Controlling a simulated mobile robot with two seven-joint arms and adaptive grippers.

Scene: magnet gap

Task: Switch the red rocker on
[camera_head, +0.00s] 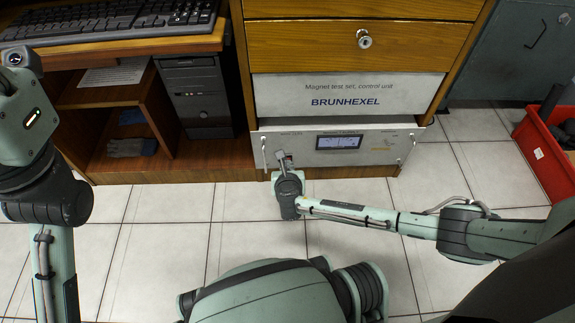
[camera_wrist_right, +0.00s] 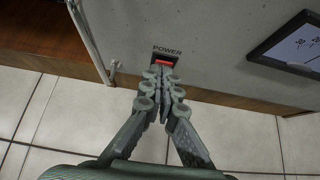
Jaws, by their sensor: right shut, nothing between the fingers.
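The red rocker (camera_wrist_right: 166,60) shows in the right wrist view, set in a dark frame under the word POWER on the grey control unit panel (camera_head: 378,147). Its lower part is hidden by my fingertips. In the head view my own gripper hides the rocker. My right gripper (camera_wrist_right: 163,78) is shut and empty, its tips right in front of the rocker's lower edge. I cannot tell whether they touch it. The right gripper also shows in the head view (camera_head: 283,160) at the panel's left part. My left arm is at the left edge; its gripper is out of view.
A metal handle (camera_wrist_right: 88,40) stands out from the panel left of the rocker. A meter (camera_head: 338,142) sits to its right. Wooden drawers (camera_head: 310,45) are above. A red crate (camera_head: 545,160) stands on the floor at right.

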